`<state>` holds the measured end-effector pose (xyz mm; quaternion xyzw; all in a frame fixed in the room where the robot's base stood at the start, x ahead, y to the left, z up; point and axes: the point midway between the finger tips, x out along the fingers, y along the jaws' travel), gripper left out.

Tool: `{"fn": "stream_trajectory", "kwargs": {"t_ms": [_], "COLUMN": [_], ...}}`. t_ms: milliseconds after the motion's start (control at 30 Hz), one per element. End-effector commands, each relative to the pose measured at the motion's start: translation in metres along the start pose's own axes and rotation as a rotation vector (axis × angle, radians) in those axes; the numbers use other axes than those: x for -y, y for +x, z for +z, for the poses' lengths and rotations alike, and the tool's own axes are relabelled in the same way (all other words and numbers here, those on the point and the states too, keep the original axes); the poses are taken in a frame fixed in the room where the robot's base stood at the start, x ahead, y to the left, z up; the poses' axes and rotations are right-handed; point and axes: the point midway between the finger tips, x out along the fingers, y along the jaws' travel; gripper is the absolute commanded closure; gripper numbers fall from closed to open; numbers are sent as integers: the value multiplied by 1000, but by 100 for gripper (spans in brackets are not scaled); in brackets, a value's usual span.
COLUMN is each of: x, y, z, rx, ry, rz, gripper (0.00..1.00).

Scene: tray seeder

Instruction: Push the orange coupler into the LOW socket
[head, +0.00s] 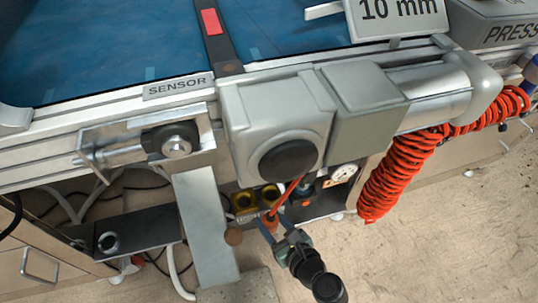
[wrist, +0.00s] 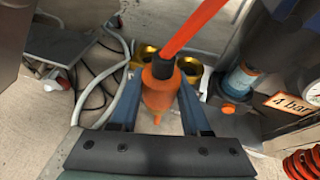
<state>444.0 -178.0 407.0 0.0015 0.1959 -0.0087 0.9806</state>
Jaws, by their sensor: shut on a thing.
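The orange coupler (wrist: 158,90) is between my gripper's two blue fingers (wrist: 158,98) in the wrist view, with a black collar and an orange hose at its upper end. In the head view my gripper (head: 272,222) is shut on the coupler (head: 269,214), just below and in front of two brass sockets. One socket (head: 243,203) is on the left and the other (head: 270,195) on the right. Both brass rings show partly behind the coupler in the wrist view (wrist: 191,68). I cannot read which socket is LOW. The coupler appears apart from them, though the gap is hard to judge.
The grey machine housing (head: 275,115) overhangs the sockets. A metal post (head: 205,225) stands to their left. A pressure gauge (head: 343,173) and a coiled orange hose (head: 385,185) are to the right. The wrist view shows a "4 bar" label (wrist: 294,105) and loose cables (wrist: 95,85).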

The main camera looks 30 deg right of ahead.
Motion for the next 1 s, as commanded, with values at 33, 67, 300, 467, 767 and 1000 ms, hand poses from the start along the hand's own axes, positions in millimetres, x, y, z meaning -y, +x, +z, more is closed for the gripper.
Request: {"fn": "stream_trajectory", "kwargs": {"t_ms": [33,67,300,467,767,1000], "x": [3,5,20,27,31,31], "y": [0,-1,-4,-7,-8,-7], "z": [0,0,0,-2,-2,-2], "rx": [1,1,3,2,2,2], "ry": [0,0,1,1,1,0], "rz": [-2,-3,-3,-2,-1,-1], "gripper": [100,100,100,100,100,100]}}
